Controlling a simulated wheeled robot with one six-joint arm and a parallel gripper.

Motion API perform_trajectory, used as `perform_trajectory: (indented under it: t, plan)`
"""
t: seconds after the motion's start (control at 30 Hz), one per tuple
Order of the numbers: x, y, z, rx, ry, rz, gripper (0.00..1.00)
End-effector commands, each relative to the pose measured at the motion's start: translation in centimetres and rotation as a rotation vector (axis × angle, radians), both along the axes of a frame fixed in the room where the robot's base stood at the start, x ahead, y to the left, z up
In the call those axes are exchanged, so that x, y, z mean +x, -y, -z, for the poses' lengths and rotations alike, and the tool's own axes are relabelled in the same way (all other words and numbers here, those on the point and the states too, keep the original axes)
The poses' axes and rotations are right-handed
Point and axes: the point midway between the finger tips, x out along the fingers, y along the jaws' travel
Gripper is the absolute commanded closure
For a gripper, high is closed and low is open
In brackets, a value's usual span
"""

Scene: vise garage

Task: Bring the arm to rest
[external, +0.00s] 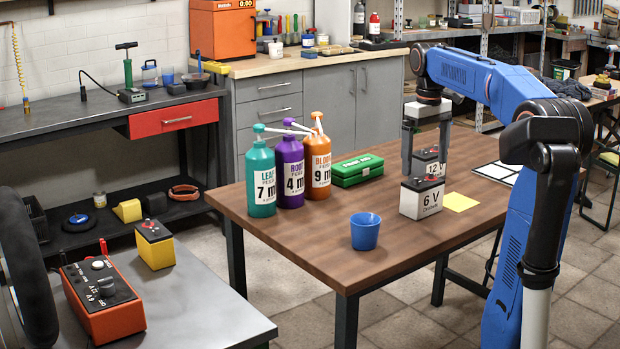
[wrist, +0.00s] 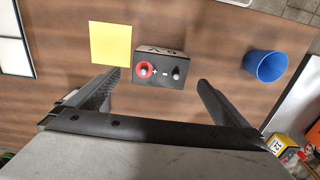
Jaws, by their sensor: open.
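My gripper (external: 426,165) hangs pointing down over the brown table (external: 310,218), jaws apart. In the wrist view its two fingers (wrist: 160,78) are spread with nothing between their tips. A white battery marked 6V with a black top (external: 422,198) stands upright on the table just below and in front of the fingers. Its top, with a red and a dark terminal, shows in the wrist view (wrist: 160,72). Whether a finger touches either battery, I cannot tell.
A blue cup (external: 365,231), a yellow note (external: 460,202), several pump bottles (external: 290,175) and a green first-aid box (external: 357,170) are on the table. A grey bench at front left holds an orange device (external: 103,305) and a yellow battery (external: 155,249).

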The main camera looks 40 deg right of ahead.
Motion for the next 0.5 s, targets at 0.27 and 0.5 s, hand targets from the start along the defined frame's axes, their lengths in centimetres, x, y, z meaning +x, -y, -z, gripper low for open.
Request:
perform_trajectory:
  t: [0.27, 0.5]
  plan:
    - [-0.01, 0.0, -0.7, 0.0, 0.0, 0.0, 0.0]
    - [-0.01, 0.0, -0.68, 0.0, 0.0, 0.0, 0.0]
